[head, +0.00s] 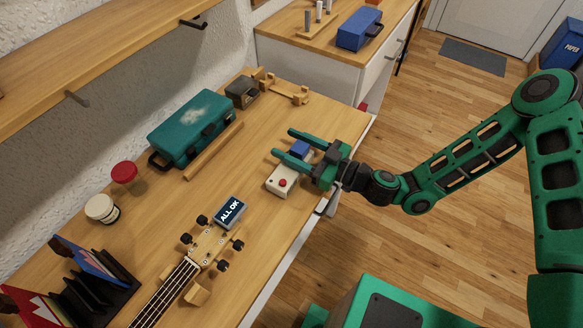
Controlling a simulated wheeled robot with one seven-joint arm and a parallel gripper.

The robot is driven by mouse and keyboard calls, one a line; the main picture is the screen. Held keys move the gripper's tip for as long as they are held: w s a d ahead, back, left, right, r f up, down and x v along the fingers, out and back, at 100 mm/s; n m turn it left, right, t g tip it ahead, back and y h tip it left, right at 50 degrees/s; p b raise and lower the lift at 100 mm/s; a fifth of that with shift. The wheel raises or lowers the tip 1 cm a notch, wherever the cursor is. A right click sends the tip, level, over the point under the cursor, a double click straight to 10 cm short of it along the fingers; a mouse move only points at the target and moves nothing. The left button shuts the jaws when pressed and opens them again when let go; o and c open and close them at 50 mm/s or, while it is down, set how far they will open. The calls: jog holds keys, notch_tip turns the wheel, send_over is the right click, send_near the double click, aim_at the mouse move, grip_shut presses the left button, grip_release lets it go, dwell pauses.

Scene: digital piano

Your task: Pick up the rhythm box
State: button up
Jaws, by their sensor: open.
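A small white box (281,183) with a red button on top lies near the front edge of the workbench; it looks like the rhythm box. A blue part (300,147) shows between my gripper's fingers; I cannot tell whether it belongs to the white box. My gripper (282,143) is open, its two green fingers pointing left across the bench, over or just beyond the white box. The fingers and palm hide part of the box. I see no clear contact, and its height above the box is hard to judge.
The wooden bench (262,125) also holds a teal case (190,130), a dark device reading ALL OK (230,212), a guitar headstock (208,245), a red-lidded jar (124,172) and a white-lidded jar (102,209). A wooden strip (213,152) lies before the case.

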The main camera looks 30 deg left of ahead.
jog(key=shift+a, duration=0.4)
jog(key=c, duration=1.3)
jog(key=shift+r, duration=0.2)
